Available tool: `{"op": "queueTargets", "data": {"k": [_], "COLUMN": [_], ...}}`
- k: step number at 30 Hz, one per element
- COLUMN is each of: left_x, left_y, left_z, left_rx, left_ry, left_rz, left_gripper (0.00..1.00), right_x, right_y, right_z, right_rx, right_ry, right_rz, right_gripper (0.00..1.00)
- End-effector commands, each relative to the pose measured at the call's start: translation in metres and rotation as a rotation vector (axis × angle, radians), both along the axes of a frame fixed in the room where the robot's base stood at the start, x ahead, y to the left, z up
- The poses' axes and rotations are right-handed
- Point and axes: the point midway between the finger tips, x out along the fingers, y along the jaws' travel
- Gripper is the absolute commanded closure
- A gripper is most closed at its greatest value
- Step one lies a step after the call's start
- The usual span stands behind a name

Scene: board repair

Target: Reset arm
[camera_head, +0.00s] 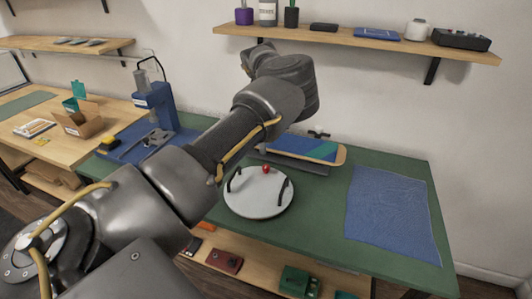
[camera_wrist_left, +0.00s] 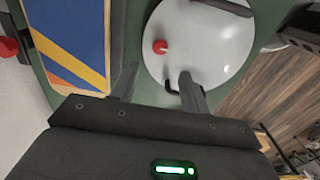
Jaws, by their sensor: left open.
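My left gripper (camera_wrist_left: 158,72) is open and empty in the left wrist view, its two fingers apart. The left handle of a round white disc shows close to one finger; I cannot tell if they touch. In the head view my left arm crosses from the lower left to the upper middle, and I cannot make out the fingers behind it. The white disc (camera_head: 258,204) has two dark handles and a red knob (camera_head: 265,169), and it lies on the green bench. My right gripper is in neither view.
A blue cloth (camera_head: 390,215) covers the bench's right. A blue press (camera_head: 155,105) stands at left. A wall shelf (camera_head: 350,45) hangs above with several items.

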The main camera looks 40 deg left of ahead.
Motion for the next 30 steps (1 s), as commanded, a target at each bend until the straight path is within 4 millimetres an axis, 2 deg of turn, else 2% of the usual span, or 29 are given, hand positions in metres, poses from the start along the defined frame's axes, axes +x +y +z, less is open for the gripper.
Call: {"op": "queueTargets", "data": {"k": [6, 23, 26, 30], "left_x": [0.0, 0.0, 0.0, 0.0], "left_y": [0.0, 0.0, 0.0, 0.0], "left_z": [0.014, 0.016, 0.028, 0.056], "left_rx": [-0.001, 0.0, 0.0, 0.0], "left_ry": [0.001, 0.001, 0.0, 0.0], "left_rz": [0.0, 0.0, 0.0, 0.0], "left_gripper": [0.54, 0.54, 0.54, 0.54], "right_x": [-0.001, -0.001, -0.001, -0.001], "right_y": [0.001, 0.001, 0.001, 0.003], "right_z": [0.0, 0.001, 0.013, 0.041], "right_rx": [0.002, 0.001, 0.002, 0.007], "right_ry": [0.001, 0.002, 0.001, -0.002], "right_rz": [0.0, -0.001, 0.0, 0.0], "right_gripper": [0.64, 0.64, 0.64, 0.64]}}
